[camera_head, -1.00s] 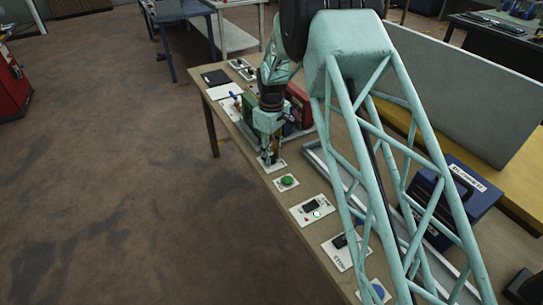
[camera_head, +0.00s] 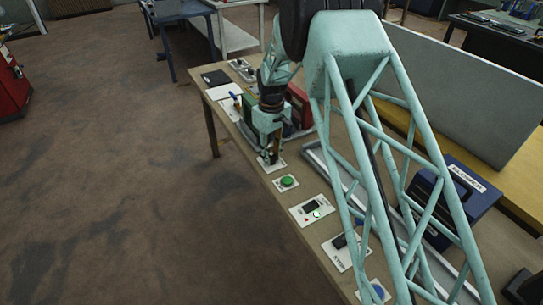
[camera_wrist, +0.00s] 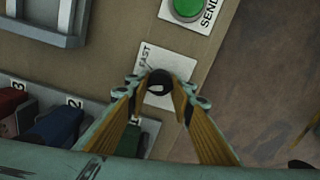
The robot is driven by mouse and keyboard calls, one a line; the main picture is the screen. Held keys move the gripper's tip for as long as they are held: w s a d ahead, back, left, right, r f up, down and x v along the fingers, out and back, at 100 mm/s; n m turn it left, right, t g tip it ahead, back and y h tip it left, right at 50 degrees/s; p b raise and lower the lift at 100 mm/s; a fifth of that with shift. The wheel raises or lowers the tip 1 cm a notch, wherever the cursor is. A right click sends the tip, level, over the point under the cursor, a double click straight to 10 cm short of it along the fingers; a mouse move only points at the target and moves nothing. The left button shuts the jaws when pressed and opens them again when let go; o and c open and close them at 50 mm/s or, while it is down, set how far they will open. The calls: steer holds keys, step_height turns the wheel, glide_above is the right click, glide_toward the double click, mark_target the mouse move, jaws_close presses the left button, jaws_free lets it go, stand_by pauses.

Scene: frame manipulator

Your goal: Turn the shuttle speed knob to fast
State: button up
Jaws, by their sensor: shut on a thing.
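The shuttle speed knob (camera_wrist: 160,80) is a dark round knob on a white plate (camera_wrist: 173,62) marked FAST along one edge. My gripper (camera_wrist: 160,90) is shut on the knob, one fingertip on each side. In the head view my gripper (camera_head: 268,160) points down onto the same small white plate (camera_head: 277,167) on the long wooden table, and the knob is hidden behind its fingers. The knob's pointer cannot be made out, and the rest of the plate's lettering is covered.
A plate with a green SEND button (camera_wrist: 187,8) lies beside the knob plate. Numbered slots with coloured blocks (camera_wrist: 55,130) and a metal rail (camera_wrist: 45,25) lie close by.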

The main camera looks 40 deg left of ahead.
steer(key=m, duration=0.5)
steer(key=shift+m, duration=0.3)
steer(key=shift+m+p, duration=0.35)
steer(key=shift+m, duration=2.45)
steer(key=o, duration=0.9)
steer(key=shift+c, duration=0.2)
steer(key=shift+r, duration=0.2)
step_height(320, 180, up, 12)
steer(key=shift+f, duration=0.15)
